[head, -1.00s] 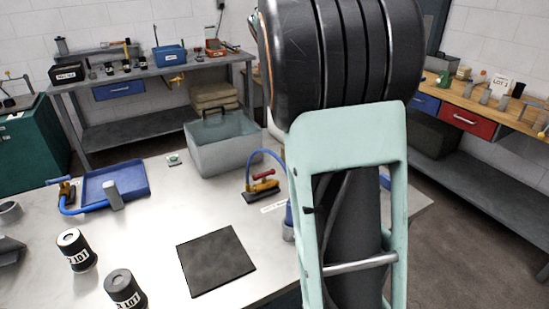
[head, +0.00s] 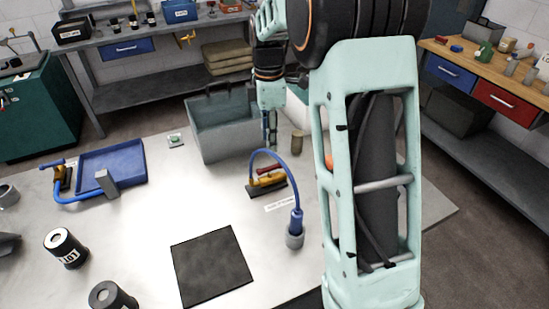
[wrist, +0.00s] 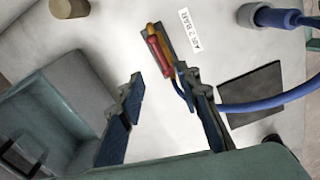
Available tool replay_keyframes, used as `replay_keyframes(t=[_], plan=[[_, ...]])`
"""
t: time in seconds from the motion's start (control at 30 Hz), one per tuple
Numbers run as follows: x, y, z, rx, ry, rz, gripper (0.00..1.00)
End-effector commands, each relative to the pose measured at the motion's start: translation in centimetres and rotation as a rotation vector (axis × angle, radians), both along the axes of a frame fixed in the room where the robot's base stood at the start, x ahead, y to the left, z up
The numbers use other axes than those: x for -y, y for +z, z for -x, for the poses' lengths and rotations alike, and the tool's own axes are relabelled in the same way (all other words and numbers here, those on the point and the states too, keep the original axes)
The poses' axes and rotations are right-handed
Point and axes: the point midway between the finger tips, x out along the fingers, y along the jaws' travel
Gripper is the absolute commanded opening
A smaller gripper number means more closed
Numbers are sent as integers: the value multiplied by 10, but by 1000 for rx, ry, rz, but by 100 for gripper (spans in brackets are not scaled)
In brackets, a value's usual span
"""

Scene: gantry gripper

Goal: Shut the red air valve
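The red air valve has a red handle (head: 270,169) on a brass body (head: 268,180), standing on a dark base on the steel bench, with a blue hose arching from it. In the wrist view the red handle (wrist: 158,54) lies just beyond my fingertips, roughly between their lines. My gripper (wrist: 160,80) is open, its two dark fingers spread wide with nothing between them. In the head view my gripper (head: 270,130) points down just behind the valve, beside the grey bin. I see no contact with the handle.
A grey open bin (head: 222,135) stands close left of my gripper. A tan cylinder (head: 297,143) stands to its right. The blue hose ends in a grey holder (head: 294,238). A black mat (head: 212,266) lies in front. Another valve (head: 62,176) and a blue tray (head: 112,160) are left.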

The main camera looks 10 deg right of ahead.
Motion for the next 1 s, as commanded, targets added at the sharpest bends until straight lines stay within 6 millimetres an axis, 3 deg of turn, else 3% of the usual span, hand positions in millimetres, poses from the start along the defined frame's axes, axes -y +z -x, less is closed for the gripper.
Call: replay_keyframes(t=[0.4, 0.6, 1.0], plan=[[0, -71, 1, -5, -1, 1, 31], [0, -96, 0, -2, 0, 2, 31], [0, -104, 0, 1, -1, 1, 31]])
